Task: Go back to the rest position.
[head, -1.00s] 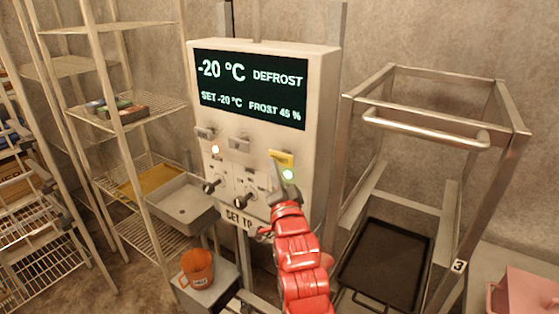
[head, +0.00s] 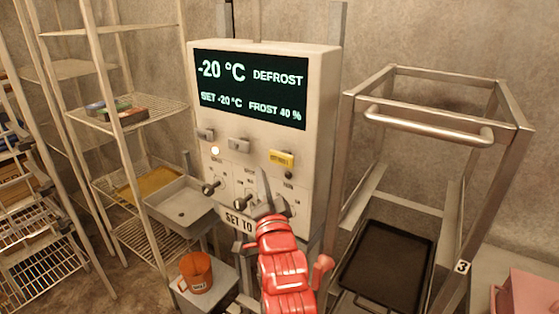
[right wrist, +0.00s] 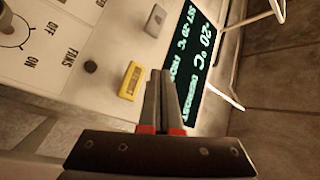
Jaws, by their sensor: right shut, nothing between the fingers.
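My right gripper (head: 264,182) is at the lower part of a white control panel (head: 320,110), on a red arm. Its fingers are together with nothing between them. The right wrist view shows the shut fingers (right wrist: 160,80) beside the yellow switch (right wrist: 130,80), with no clear grip on anything. In the head view the yellow switch (head: 281,159) is above and right of the fingertips. The display (head: 250,88) reads -20 °C, DEFROST, SET -20 °C, FROST 40 %. Whether the fingers touch the panel cannot be told. My left gripper is out of view.
A metal rack (head: 375,128) with a black tray (head: 385,262) stands to the right. An orange mug (head: 197,270) stands on a box below the panel. A grey basin (head: 180,203) and wire shelves (head: 150,106) are to the left. A pink box (head: 535,290) is at lower right.

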